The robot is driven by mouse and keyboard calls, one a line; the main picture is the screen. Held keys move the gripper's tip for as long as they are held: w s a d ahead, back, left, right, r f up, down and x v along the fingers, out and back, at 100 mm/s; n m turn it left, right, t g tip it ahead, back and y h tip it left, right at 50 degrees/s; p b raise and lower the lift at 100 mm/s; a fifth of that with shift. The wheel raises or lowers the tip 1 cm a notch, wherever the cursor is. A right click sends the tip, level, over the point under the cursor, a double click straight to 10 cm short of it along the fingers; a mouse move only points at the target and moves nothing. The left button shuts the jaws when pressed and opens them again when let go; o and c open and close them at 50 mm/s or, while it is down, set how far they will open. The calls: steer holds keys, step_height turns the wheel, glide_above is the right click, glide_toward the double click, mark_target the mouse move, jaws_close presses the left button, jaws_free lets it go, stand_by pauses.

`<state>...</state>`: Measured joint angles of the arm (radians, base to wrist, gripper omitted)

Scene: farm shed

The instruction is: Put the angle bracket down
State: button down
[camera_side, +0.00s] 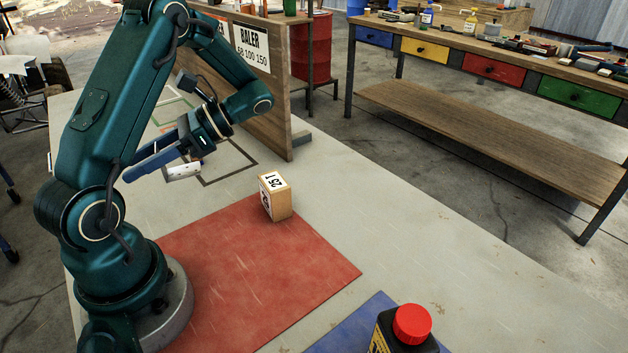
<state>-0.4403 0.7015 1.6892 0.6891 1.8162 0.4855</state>
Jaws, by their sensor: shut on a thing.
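My gripper (152,163) is at the left, over the pale table, with its blue fingers pointing down and to the left. It is shut on the angle bracket (183,171), a small pale metal piece with dark holes that shows just below and right of the fingers. Part of the bracket is hidden by the fingers. A dark outlined square (240,171) on the table lies just right of the bracket. I cannot tell whether the bracket touches the table.
A cardboard box (281,206) with a label stands at the back edge of the red mat (262,264). A black bottle with a red cap (412,324) stands at the front by a blue mat (352,332). A wooden panel (262,92) rises behind my gripper. The table's right side is clear.

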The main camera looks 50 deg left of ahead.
steer(key=w+a+r+m+t+y, duration=0.4)
steer(key=a+r+m+t+y, duration=0.6)
steer(key=a+r+m+t, duration=0.4)
step_height(320, 180, down, 13)
steer(key=d, duration=0.1)
steer(key=shift+m+y, duration=0.3)
steer(key=shift+m, duration=0.1)
steer(key=w+f, duration=0.2)
steer(key=w, duration=0.1)
steer(key=w+d+f, duration=0.1)
steer(key=w+f, duration=0.1)
steer(key=w, duration=0.2)
steer(key=w+d+f, duration=0.1)
steer(key=w+f, duration=0.1)
steer(key=w, duration=0.2)
steer(key=shift+d+f, duration=0.2)
steer(key=shift+f, duration=2.05)
steer(key=shift+f, duration=0.6)
steer(key=shift+c, duration=1.7)
jaws_free()
